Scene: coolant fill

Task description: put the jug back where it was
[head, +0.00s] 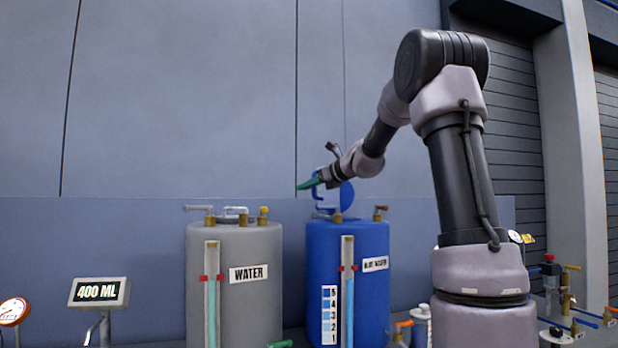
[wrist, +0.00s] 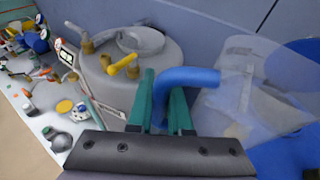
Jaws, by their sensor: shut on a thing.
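My gripper (head: 312,184) has green fingers and is raised above the blue tank (head: 322,255) in the head view. In the wrist view my gripper (wrist: 160,100) is shut on the blue handle (wrist: 188,77) of a clear, see-through jug (wrist: 245,95). The jug's body extends to the right of the fingers, with the blue tank partly behind it. The jug's clear body is hard to make out in the head view. A round blue disc (head: 346,195) stands on edge just behind the gripper. How full the jug is cannot be told.
The grey WATER tank (head: 232,300) stands left of the blue tank, with brass valves on top. A 400 ML display (head: 99,292) and a dial gauge (head: 14,311) are farther left. Valves and pipes (head: 570,325) crowd the right. The wall is close behind the tanks.

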